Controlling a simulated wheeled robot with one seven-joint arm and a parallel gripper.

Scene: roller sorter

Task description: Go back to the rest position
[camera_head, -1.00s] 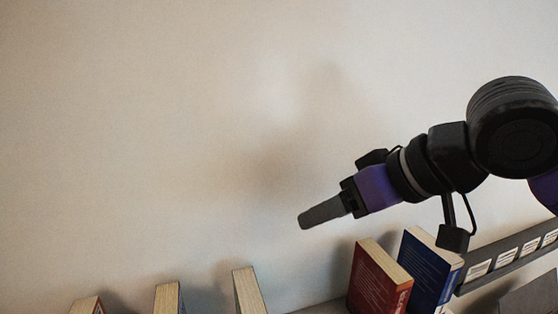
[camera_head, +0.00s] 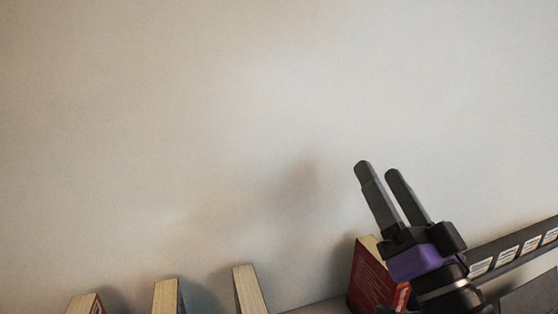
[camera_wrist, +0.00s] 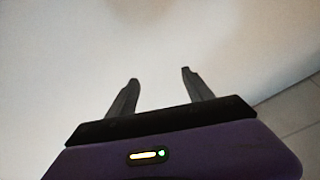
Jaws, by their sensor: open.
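My gripper (camera_head: 377,168) is at the lower right of the head view, with its two grey fingers pointing up and slightly left. The fingers are apart and nothing is between them. In the wrist view my gripper (camera_wrist: 160,76) also shows both fingers apart and empty, against a plain pale wall (camera_wrist: 70,50). My gripper's body partly covers a red book (camera_head: 370,280) behind it in the head view.
Several books stand along the bottom of the head view, among them one at far left (camera_head: 86,304), one beside it (camera_head: 166,297) and a cream-edged one (camera_head: 249,290). A dark rail with white labels (camera_head: 507,250) runs at right. The wall area above is clear.

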